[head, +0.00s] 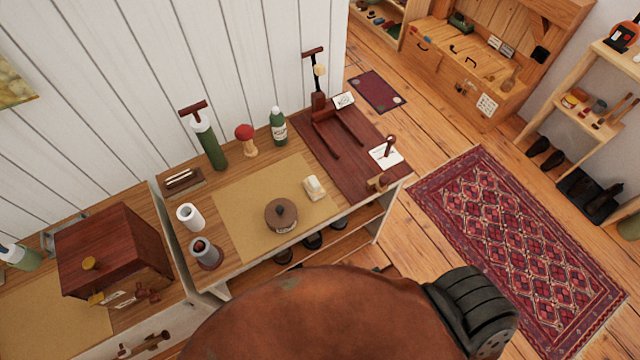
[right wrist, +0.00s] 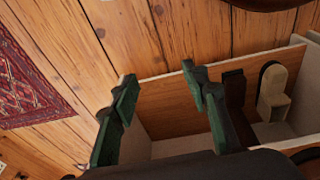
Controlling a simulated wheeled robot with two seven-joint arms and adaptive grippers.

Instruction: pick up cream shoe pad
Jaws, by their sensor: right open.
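The cream shoe pad (head: 314,188) appears to be the small cream block on the tan mat (head: 236,222) of the wooden bench, just right of a round brown lidded tin (head: 281,214). My right gripper (right wrist: 158,78) shows in the right wrist view with its two green fingers spread apart and nothing between them. Behind the fingers is an open wooden compartment (right wrist: 165,100). A beige piece (right wrist: 272,102) with a dark top is at its right side; I cannot tell what it is. Neither gripper shows in the head view.
A green bottle (head: 277,127), a red-topped brush (head: 246,138), a white roll (head: 189,217) and a grey cup (head: 205,252) stand on the bench around the mat. A dark red board (head: 345,150) with a stand covers the bench's right end. A patterned rug (head: 520,240) lies on the floor.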

